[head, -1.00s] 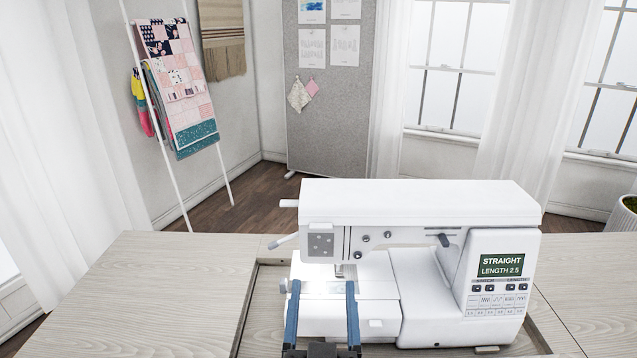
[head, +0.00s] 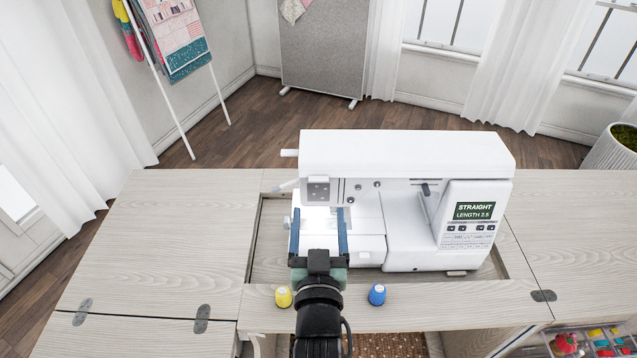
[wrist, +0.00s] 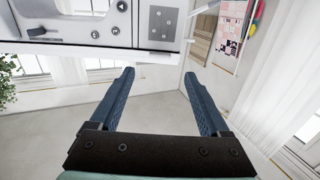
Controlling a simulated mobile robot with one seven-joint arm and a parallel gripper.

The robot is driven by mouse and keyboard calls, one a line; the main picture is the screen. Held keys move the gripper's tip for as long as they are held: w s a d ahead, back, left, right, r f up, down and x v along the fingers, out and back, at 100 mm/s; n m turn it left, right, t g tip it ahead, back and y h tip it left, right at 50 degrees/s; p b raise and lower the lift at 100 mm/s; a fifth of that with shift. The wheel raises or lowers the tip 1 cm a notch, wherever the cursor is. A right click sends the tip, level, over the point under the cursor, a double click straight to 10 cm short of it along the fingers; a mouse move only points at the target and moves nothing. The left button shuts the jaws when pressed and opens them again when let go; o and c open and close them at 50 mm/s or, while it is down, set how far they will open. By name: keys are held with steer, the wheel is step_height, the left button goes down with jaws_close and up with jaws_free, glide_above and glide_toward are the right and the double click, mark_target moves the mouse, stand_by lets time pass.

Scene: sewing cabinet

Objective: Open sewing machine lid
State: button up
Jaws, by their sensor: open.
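The white sewing machine (head: 400,235) stands in the recess of the cabinet top. Its lid (head: 405,155) is the long white top cover, which looks shut along the machine's top. My gripper (head: 318,212) is open and empty, with its blue fingers pointing away from me. In the head view the fingers overlap the machine's lit needle area at its left end, below the lid. Whether they touch it cannot be told. The wrist view shows open fingers (wrist: 158,76) with nothing between them and part of the machine's face (wrist: 115,25) at the top.
A yellow spool (head: 283,297) and a blue spool (head: 377,294) stand on the table's front strip, either side of my arm. The wooden tabletop (head: 175,235) is clear on the left. An open drawer (head: 610,342) holds sewing items at the lower right.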

mark_target(318, 182)
steer(key=w, duration=0.8)
jaws_close()
stand_by(1.4)
